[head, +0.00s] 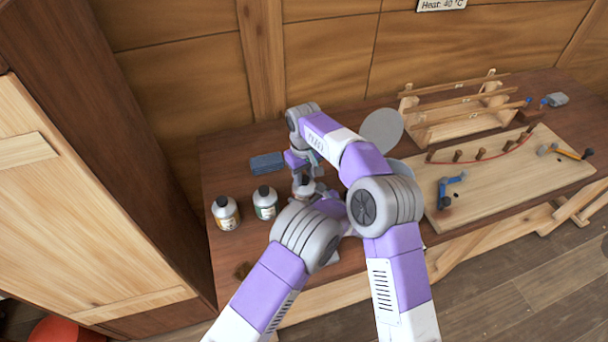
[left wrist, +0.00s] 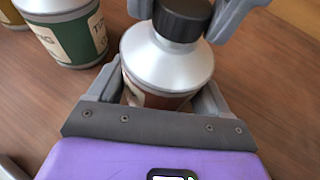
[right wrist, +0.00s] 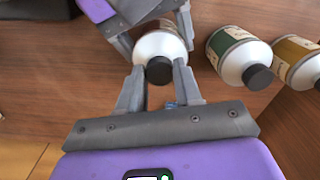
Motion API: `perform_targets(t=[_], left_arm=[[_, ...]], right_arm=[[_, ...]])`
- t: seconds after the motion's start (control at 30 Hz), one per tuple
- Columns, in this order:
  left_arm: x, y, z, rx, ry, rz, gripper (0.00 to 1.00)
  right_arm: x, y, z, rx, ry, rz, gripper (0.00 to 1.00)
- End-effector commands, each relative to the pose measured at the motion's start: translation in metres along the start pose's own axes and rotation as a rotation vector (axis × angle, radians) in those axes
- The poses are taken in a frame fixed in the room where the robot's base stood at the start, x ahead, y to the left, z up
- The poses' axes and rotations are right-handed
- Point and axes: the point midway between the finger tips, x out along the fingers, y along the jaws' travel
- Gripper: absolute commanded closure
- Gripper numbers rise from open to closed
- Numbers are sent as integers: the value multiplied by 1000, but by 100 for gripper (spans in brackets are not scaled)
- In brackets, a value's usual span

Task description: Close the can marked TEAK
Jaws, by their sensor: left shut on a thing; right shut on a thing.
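A silver can (left wrist: 165,62) with a black cap (left wrist: 182,18) and a reddish-brown label stands between my grippers; its label cannot be read. It also shows in the head view (head: 304,190), partly hidden by my arms. My left gripper (left wrist: 158,92) is shut on the can's body from the side. My right gripper (right wrist: 159,78) comes from the other side and is shut on the black cap, which sits at the top of the can (right wrist: 160,44). Whether the cap is fully seated cannot be told.
A green-labelled can (head: 265,204) and a yellow-labelled can (head: 226,213) stand to the left, both capped. A blue block (head: 267,162) lies behind. A wooden rack (head: 455,112) and a pegged board (head: 500,190) with tools fill the right. A cabinet (head: 80,200) borders the left.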

Motion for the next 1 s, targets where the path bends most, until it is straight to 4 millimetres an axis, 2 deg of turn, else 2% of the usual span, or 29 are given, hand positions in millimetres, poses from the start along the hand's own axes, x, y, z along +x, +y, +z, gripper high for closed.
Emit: perform_targets(t=[0.17,0.43,0.47,0.6,0.87,1.0], left_arm=[[0,0,1,-1,-1,0,100],[0,0,1,-1,-1,0,100],[0,0,1,-1,-1,0,100],[0,0,1,-1,-1,0,100],[0,0,1,-1,-1,0,100],[0,0,1,-1,-1,0,100]], right_arm=[[0,0,0,144,1,0,100],[0,0,0,151,1,-1,100],[0,0,0,151,1,-1,62],[0,0,0,150,1,0,41],[-1,0,0,149,1,0,41],[-14,0,-1,150,5,0,41]])
